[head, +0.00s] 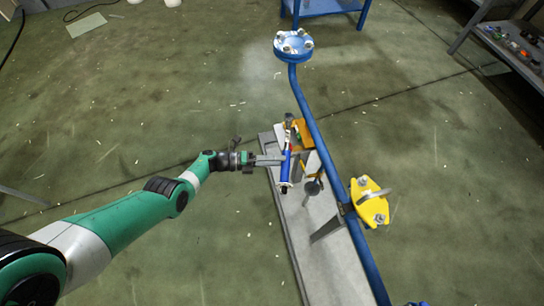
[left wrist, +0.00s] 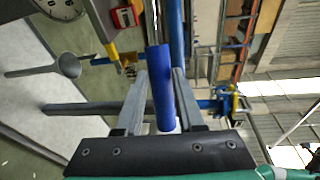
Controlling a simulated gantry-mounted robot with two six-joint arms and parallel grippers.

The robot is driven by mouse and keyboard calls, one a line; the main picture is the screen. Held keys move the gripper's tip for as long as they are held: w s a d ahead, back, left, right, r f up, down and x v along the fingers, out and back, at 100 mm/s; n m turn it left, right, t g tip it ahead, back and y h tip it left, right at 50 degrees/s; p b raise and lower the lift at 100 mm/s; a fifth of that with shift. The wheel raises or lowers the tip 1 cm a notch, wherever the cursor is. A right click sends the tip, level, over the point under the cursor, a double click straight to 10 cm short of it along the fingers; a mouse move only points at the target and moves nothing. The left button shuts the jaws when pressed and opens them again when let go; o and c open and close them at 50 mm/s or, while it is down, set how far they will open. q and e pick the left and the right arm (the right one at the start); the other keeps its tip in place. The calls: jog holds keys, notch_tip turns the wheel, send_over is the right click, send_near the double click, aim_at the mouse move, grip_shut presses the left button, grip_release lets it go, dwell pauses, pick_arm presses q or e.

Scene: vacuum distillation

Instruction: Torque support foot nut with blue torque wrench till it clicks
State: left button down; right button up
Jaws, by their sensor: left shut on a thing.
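The blue torque wrench (head: 286,170) is held by my left gripper (head: 282,160) over the grey plinth. Its handle (left wrist: 161,80) lies between the two fingers of my left gripper (left wrist: 155,100) in the left wrist view. In the head view the wrench's far end reaches up toward an orange block (head: 304,133) beside the blue pipe. I cannot tell whether the wrench head sits on a nut. The support foot nut itself is too small or hidden to make out. My right gripper is in neither view.
The blue pipe (head: 321,145) runs along the grey plinth (head: 325,257), close to the right of the wrench. A yellow valve part (head: 371,201) and a blue flange (head: 293,45) are on the pipework. A round gauge (left wrist: 60,8) shows in the wrist view. Floor left of the plinth is mostly clear.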

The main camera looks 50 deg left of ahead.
aim_at(288, 160)
pick_arm(q)
jog(key=shift+w+d+r+n+t+y+p, duration=0.15)
jog(key=shift+w+d+n+t+y+p, duration=0.65)
jog(key=shift+w+d+y, duration=0.35)
jog(key=shift+d, duration=0.1)
jog(key=shift+w+d+n+t+y, duration=0.2)
jog(key=shift+w+d+n+y, duration=0.3)
jog(key=shift+w+y, duration=0.15)
jog(key=shift+w+d+n+t+y, duration=0.2)
jog(key=shift+w+d+n+y, duration=0.15)
jog(key=shift+w+n+y, duration=0.2)
jog(key=shift+s+a, duration=0.1)
jog(key=shift+s, duration=0.05)
jog(key=shift+s+a+m+h, duration=0.45)
jog(key=shift+s+a+g+h, duration=0.25)
jog(key=shift+s+g+h, duration=0.05)
jog(key=shift+s+a+m+h, duration=0.2)
jog(key=shift+s+m+h, duration=0.2)
jog(key=shift+m+h, duration=0.1)
